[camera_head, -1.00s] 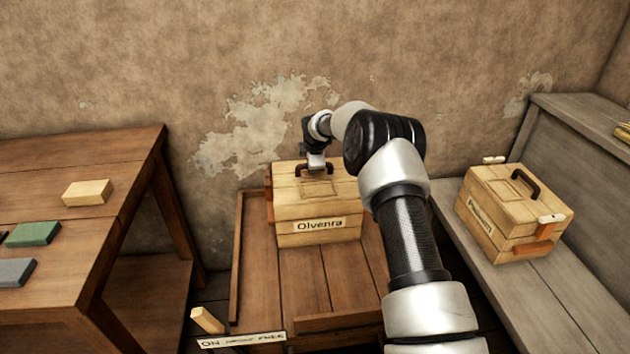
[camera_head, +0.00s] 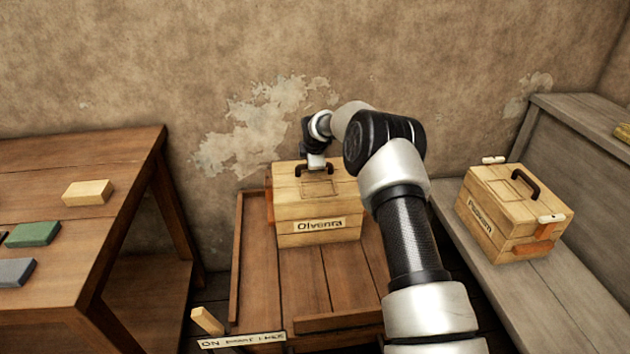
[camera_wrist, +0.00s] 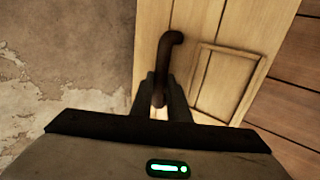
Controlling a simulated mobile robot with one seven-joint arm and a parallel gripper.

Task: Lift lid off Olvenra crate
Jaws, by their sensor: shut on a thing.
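The Olvenra crate (camera_head: 318,217) is a light wooden box with a name label on its front, standing on a brown wooden tray-like surface. Its lid (camera_head: 340,186) is on top, with a square recessed frame and a dark handle (camera_head: 314,170). My gripper (camera_head: 315,165) is at the handle from above. In the wrist view my gripper (camera_wrist: 160,95) is shut on the dark handle (camera_wrist: 164,55), and the lid's planks (camera_wrist: 222,25) lie below it. My arm hides the crate's right side in the head view.
A second labelled crate (camera_head: 505,218) with a dark handle and orange latch stands on the grey bench (camera_head: 560,290) at right. A brown table (camera_head: 100,150) at left holds several coloured blocks. A low rim (camera_head: 236,260) edges the brown surface. A wall stands close behind.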

